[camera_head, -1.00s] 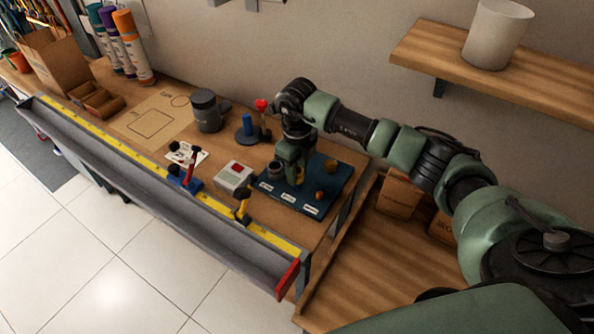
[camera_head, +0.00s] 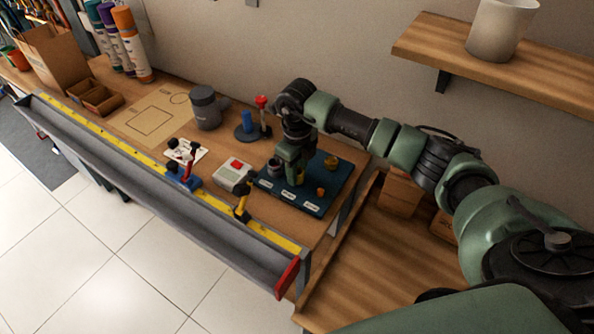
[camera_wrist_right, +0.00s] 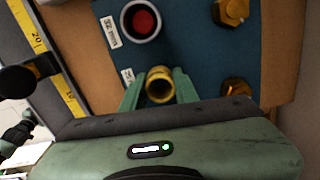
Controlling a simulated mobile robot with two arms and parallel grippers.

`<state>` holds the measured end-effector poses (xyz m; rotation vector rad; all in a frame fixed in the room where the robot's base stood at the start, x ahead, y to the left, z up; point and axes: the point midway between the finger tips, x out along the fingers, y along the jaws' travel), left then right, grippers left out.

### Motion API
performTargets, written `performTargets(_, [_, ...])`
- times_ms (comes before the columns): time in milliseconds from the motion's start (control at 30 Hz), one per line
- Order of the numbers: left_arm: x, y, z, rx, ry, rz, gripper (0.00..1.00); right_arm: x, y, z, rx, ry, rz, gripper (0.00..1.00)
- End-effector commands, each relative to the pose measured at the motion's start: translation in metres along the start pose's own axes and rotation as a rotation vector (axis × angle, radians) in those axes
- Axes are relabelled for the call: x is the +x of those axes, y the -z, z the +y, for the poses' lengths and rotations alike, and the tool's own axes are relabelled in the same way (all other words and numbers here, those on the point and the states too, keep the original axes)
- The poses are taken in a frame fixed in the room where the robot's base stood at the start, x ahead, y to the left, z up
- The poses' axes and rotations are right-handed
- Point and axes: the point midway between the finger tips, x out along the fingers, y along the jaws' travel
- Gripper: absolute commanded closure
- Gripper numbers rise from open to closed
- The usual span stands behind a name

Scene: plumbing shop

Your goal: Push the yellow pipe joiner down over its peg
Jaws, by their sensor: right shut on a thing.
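The yellow pipe joiner (camera_wrist_right: 159,86) shows in the right wrist view as a short, hollow brass-yellow tube, seen from above. My right gripper (camera_wrist_right: 158,92) is shut on it, one green finger on each side. In the head view my right gripper (camera_head: 294,180) points down over the blue board (camera_head: 330,190), and its fingers largely hide the joiner. The peg under the joiner is hidden, so I cannot tell how far down the joiner sits. My left gripper is not in view.
A shelf (camera_head: 490,75) is above right.

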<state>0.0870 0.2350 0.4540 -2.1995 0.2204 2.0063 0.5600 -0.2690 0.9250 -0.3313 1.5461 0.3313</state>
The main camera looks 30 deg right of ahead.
Motion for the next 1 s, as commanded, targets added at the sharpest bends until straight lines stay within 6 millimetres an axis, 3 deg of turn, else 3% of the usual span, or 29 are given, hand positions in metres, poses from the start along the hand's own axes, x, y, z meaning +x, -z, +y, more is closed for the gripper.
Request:
performTargets(533, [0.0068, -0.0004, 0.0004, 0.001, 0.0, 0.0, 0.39, 0.0085, -0.0001, -0.0002, 0.0, 0.0, 0.0, 1.0])
performTargets(567, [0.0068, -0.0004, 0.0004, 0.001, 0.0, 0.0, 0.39, 0.0085, -0.0001, -0.0002, 0.0, 0.0, 0.0, 0.65])
performTargets(633, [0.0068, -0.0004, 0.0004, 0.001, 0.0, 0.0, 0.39, 0.0085, -0.0001, -0.0003, 0.0, 0.0, 0.0, 0.45])
performTargets(1000, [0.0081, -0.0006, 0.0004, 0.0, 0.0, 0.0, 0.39, 0.006, -0.0004, -0.0004, 0.0, 0.001, -0.001, 0.45])
